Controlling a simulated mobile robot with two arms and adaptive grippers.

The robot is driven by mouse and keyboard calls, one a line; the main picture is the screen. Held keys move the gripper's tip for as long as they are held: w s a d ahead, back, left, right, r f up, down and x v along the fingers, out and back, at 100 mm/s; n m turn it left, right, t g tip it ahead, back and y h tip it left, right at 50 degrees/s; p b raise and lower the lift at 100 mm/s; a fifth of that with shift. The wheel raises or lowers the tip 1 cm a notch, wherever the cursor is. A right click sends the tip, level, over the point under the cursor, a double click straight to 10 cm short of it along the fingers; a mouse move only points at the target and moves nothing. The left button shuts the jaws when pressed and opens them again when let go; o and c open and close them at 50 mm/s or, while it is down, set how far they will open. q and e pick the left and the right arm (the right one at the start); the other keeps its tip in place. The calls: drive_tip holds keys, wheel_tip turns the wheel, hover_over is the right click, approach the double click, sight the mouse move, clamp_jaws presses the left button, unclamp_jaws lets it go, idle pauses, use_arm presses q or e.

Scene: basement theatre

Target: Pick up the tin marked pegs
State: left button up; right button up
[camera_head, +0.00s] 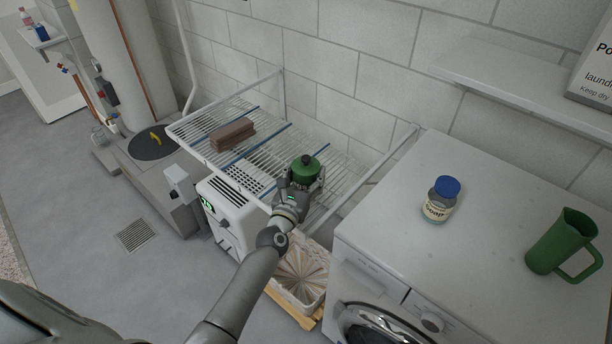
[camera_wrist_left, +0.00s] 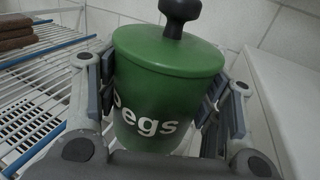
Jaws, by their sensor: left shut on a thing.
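The green tin (camera_wrist_left: 165,95) has a black knob on its lid and white lettering that reads "egs" with part of a letter before it. It stands upright between the fingers of my left gripper (camera_wrist_left: 165,105), which is shut on it from both sides. In the head view the tin (camera_head: 305,168) shows over the right part of the wire drying rack (camera_head: 262,150), with my left gripper (camera_head: 302,180) around it. I cannot tell whether its base touches the rack. My right gripper does not show.
Folded brown towels (camera_head: 231,133) lie on the rack. A white dehumidifier-like unit (camera_head: 228,215) stands below. At right, a washing machine (camera_head: 400,225) bears a blue-capped soap jar (camera_head: 441,199) and a green jug (camera_head: 562,244). A wall shelf (camera_head: 530,85) juts out above.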

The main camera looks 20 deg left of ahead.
sight(305, 171)
use_arm(q)
drive_tip(key=s+r+p, duration=0.1)
drive_tip(key=r+p, duration=0.1)
drive_tip(key=s+d+r+p, duration=0.1)
drive_tip(key=s+r+p, duration=0.2)
drive_tip(key=r+p, duration=0.1)
drive_tip(key=shift+s+d+r, duration=0.2)
drive_tip(key=shift+s+d, duration=0.15)
drive_tip(key=s+d+r+p, duration=0.3)
drive_tip(key=s, duration=0.5)
drive_tip(key=shift+s+r, duration=0.2)
drive_tip(key=shift+s, duration=0.05)
